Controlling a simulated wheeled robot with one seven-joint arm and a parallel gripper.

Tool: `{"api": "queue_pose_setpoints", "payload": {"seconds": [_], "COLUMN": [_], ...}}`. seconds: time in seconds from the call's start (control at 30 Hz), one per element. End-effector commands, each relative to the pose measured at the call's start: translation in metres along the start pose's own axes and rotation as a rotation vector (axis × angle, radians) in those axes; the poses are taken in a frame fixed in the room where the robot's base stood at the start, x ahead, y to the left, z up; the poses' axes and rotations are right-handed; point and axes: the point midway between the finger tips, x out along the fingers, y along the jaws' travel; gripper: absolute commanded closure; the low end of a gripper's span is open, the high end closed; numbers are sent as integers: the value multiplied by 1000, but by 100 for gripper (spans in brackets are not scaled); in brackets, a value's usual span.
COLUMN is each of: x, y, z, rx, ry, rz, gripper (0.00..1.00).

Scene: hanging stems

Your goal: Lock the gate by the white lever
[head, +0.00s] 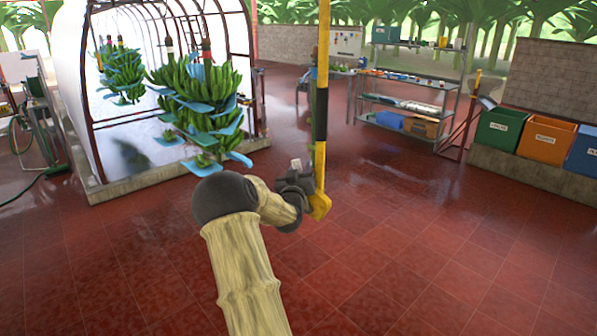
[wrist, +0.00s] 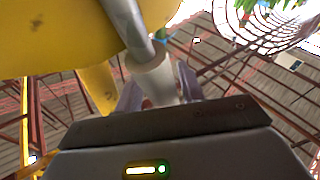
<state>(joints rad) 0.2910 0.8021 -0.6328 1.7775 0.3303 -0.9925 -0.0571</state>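The gate shows in the head view as an upright yellow and black bar (head: 321,120), with a yellow foot low beside my gripper. My gripper (head: 303,188) is right at the bar's lower part, on its left side. A small pale piece (head: 296,163) sticks up there, perhaps the lever's end. In the wrist view, the white lever (wrist: 152,74) with a grey shaft runs down between the fingers of my gripper (wrist: 160,88). The fingers sit close on both sides of it, and it fills the gap. Large yellow metal (wrist: 60,38) is right above. The lock itself is not clear.
Banana bunches (head: 205,95) hang at left by an arched tunnel (head: 85,100) on a low kerb. A metal shelf (head: 405,105) and coloured bins (head: 545,137) stand at right. The red tiled floor in front is clear.

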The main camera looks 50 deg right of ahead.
Motion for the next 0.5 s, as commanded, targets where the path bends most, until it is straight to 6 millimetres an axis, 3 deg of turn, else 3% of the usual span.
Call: {"api": "queue_pose_setpoints", "payload": {"seconds": [0.33,0.5], "x": [-1,-10], "y": [0,-1], "z": [0,1], "rx": [0,0], "ry": [0,0], "rz": [0,-1], "gripper": [53,53]}}
